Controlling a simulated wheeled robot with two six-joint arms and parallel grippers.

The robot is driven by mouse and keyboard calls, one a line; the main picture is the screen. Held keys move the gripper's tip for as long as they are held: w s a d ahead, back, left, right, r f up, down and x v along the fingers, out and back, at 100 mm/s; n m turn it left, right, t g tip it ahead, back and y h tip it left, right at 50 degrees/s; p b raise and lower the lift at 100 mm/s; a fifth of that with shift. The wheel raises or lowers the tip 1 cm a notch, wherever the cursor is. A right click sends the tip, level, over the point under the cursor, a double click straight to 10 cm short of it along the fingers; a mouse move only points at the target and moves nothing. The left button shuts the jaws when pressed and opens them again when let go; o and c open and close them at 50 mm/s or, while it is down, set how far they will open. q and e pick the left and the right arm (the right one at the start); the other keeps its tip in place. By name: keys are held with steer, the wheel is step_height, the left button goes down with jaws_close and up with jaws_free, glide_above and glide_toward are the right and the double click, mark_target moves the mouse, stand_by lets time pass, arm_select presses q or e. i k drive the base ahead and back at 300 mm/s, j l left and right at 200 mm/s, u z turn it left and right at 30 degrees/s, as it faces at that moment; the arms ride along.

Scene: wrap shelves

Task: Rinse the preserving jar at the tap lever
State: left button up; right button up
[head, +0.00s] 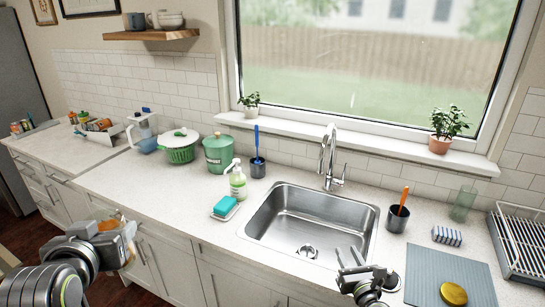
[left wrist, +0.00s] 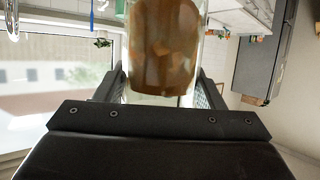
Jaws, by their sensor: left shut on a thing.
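My left gripper (head: 122,232) is at the lower left, in front of the counter. It is shut on the preserving jar (left wrist: 165,45), a clear glass jar with brown-orange residue or contents. In the head view the jar is mostly hidden behind the gripper. In the left wrist view the jar sits between both fingers, its far end cut off by the picture's edge. The chrome tap (head: 328,152) stands behind the steel sink (head: 272,215), with its tap lever (head: 342,172) on the right side. My right gripper (head: 350,257) is open and empty at the sink's front right edge.
Soap bottle (head: 237,182) and blue sponge (head: 225,206) stand left of the sink. A dark cup with an orange-handled brush (head: 397,217), a glass (head: 463,204), a grey mat (head: 425,275) and a dish rack (head: 522,245) are right. The basin looks empty.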

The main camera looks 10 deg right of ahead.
mark_target(342, 183)
steer(key=i+l, duration=1)
steer(key=i, duration=0.15)
